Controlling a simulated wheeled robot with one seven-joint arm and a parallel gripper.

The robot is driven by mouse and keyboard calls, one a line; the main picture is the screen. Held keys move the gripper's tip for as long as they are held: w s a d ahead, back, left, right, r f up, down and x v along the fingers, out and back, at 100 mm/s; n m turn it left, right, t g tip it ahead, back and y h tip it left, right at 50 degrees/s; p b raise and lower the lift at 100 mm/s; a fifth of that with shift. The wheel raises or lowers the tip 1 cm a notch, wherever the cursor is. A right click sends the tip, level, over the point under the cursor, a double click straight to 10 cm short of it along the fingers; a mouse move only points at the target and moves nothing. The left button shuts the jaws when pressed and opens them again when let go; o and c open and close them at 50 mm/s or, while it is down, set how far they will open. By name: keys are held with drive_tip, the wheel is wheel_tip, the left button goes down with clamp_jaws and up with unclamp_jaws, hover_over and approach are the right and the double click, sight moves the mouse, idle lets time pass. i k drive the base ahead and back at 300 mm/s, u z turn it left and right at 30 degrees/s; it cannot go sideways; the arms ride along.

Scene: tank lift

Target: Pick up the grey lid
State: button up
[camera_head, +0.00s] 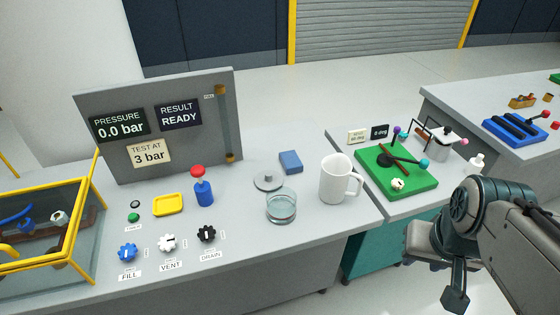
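The grey lid (269,182) is a flat round disc with a small knob on top. It lies on the grey bench top, just behind a glass beaker (281,208) and in front of a blue block (290,162). A white mug (336,178) stands to its right. My gripper (454,300) is at the lower right, over the floor in front of the benches, well apart from the lid. Its fingers are seen from the side and I see nothing held; whether they are open or shut does not show clearly.
Several valve knobs line the front edge. A green board (420,185) lies on the right bench.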

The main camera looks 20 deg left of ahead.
sight(265, 180)
drive_tip(key=z, duration=0.05)
drive_tip(key=k, duration=0.5)
drive_tip(key=u, duration=0.7)
drive_tip(key=i, duration=1.4)
drive_tip(key=u, duration=0.1)
